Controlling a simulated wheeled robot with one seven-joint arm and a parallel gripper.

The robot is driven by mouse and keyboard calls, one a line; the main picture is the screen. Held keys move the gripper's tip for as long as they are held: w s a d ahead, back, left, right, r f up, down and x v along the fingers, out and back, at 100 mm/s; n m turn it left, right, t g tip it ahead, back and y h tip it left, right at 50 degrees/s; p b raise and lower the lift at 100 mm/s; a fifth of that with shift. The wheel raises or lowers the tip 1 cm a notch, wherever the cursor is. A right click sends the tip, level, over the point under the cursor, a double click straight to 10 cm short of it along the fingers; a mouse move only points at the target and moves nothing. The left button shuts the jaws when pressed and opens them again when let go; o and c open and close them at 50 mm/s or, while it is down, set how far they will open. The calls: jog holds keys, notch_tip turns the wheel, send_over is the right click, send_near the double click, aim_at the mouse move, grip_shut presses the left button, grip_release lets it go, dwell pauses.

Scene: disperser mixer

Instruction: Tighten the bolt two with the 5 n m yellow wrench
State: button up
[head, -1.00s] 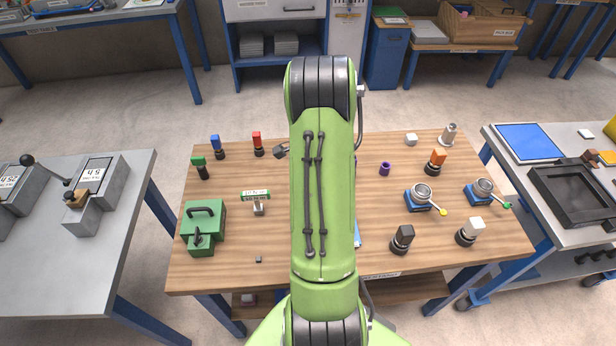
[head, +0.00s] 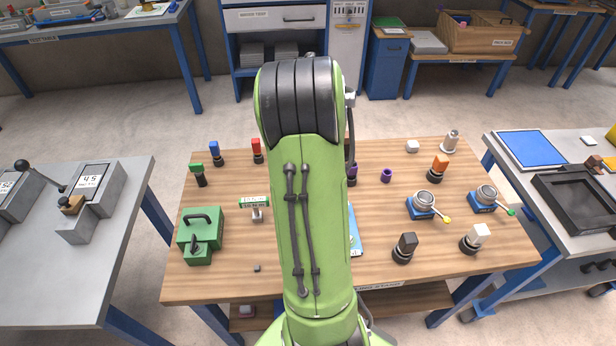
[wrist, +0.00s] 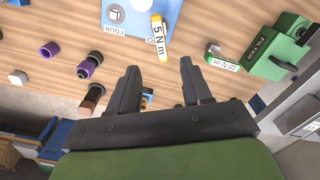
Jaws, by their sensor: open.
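The yellow wrench (wrist: 159,38), marked 5 N m, is in the upper middle of the wrist view, at the edge of a light blue plate (wrist: 125,30). A square-headed bolt (wrist: 113,13) shows on that plate near a FOUR label. Bolt two cannot be made out. My gripper (wrist: 158,70) is open and empty, its fingers pointing toward the wrench and apart from it. In the head view my arm hides the gripper, the wrench and most of the plate; a strip of plate (head: 355,237) shows at the arm's right.
A 10 N m tool (wrist: 222,63) and a green FILTER box (wrist: 275,45) lie to the right in the wrist view. Purple parts (wrist: 50,48) lie to the left. In the head view, stamps (head: 404,248) and blue-based cups (head: 422,204) stand at right on the wooden table (head: 300,290).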

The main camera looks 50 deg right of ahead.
notch_tip(320, 180, down, 15)
jog(key=b, duration=0.2)
jog(key=shift+b, duration=0.35)
grip_shut()
jog(key=m, duration=0.5)
jog(key=shift+m, duration=0.4)
